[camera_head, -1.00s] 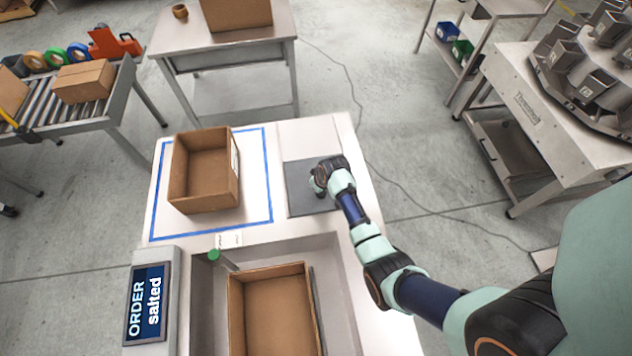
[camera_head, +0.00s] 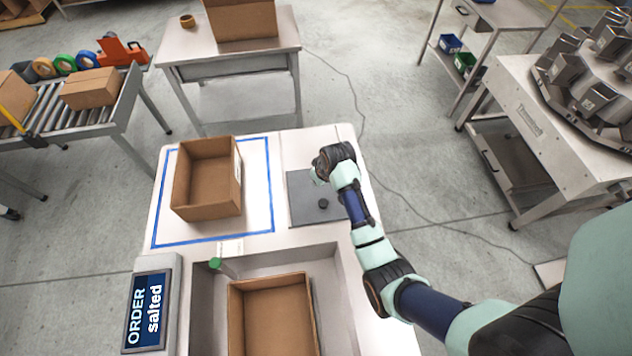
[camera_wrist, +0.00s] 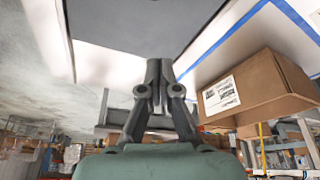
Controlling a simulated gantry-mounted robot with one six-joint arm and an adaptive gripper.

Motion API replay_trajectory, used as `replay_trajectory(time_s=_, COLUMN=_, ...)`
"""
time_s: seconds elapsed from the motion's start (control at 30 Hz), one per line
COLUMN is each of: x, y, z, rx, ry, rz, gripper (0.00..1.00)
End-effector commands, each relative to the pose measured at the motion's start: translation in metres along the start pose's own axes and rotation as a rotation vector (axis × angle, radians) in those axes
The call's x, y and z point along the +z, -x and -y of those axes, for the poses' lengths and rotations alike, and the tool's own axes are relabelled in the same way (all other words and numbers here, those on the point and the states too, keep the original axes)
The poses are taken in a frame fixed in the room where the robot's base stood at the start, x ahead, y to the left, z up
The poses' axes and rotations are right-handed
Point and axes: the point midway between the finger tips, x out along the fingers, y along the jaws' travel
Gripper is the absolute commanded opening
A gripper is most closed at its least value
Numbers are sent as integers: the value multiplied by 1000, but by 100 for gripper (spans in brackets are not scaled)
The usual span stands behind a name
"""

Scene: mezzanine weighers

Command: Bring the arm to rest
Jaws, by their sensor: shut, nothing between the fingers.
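My gripper (camera_wrist: 158,64) shows in the wrist view with its two fingers together and nothing between them. It is in front of the grey pad (camera_wrist: 150,22) on the white table. In the head view my arm (camera_head: 352,205) reaches from the lower right to above the grey pad (camera_head: 303,200), its wrist bent over the pad's right part. The fingers are mostly hidden there. A small dark round piece (camera_head: 323,203) shows on the pad; I cannot tell what it is.
An open cardboard box (camera_head: 207,205) stands inside the blue tape outline (camera_head: 199,239), left of the pad. Another open box (camera_head: 273,318) sits in the recess in front, beside a green-capped post (camera_head: 215,264) and an order screen (camera_head: 148,308) reading "salted". A weigher table (camera_head: 540,130) stands right.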

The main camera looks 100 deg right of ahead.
Motion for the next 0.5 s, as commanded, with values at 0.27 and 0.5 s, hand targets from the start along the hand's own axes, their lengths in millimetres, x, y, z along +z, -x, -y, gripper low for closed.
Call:
replay_trajectory(time_s=0.27, x=0, y=0, z=0, rx=0, ry=0, rz=0, gripper=0)
replay_trajectory(time_s=0.5, x=-3, y=2, z=8, rx=-3, ry=14, rz=-9, gripper=0)
